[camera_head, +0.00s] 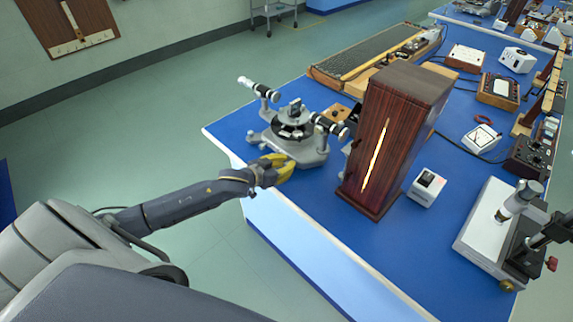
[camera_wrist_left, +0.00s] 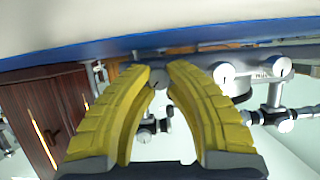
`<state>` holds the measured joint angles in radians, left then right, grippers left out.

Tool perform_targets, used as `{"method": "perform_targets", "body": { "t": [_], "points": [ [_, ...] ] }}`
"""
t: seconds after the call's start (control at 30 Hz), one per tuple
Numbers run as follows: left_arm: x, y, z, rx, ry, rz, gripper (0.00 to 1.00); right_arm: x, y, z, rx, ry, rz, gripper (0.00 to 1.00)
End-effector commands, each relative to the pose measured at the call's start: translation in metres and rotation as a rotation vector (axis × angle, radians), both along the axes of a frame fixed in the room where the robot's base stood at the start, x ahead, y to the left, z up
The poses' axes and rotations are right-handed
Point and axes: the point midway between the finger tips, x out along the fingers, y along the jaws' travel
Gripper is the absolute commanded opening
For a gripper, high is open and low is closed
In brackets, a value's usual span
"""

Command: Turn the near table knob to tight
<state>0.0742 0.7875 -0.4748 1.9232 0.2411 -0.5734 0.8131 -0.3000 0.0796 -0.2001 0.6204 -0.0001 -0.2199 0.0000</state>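The spectrometer (camera_head: 292,130), grey with a dark round table and two telescope-like tubes, stands at the near left corner of the blue bench. My left gripper (camera_head: 280,165), with yellow fingers, reaches its near side in the head view, where the fingers hide the knob. In the left wrist view a small grey round knob (camera_wrist_left: 158,78) sits between the tips of the two yellow fingers (camera_wrist_left: 160,74). The tips look to be against both its sides. Two other round knobs (camera_wrist_left: 224,73) show to the right, clear of the fingers. My right gripper is in neither view.
A tall dark-red wooden lamp box (camera_head: 385,140) with a bright slit stands close right of the spectrometer. A small white box (camera_head: 426,186) is beside it. The blue bench edge (camera_head: 300,225) is near my left arm.

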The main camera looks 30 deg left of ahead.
Motion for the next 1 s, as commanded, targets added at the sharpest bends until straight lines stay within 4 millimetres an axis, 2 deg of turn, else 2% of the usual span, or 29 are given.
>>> {"method": "perform_targets", "body": {
  "t": [0.47,0.8,1.0],
  "points": [
    [0.0001,-0.0012,0.0008,0.02,-0.009,-0.001,0.0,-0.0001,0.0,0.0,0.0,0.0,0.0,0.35],
    [-0.0003,-0.0029,0.0009,0.314,-0.095,0.0,0.0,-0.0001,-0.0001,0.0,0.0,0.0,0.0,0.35],
    [-0.0001,-0.0023,0.0015,0.359,-0.108,-0.001,0.0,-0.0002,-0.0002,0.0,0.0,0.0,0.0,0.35]
  ]
}}
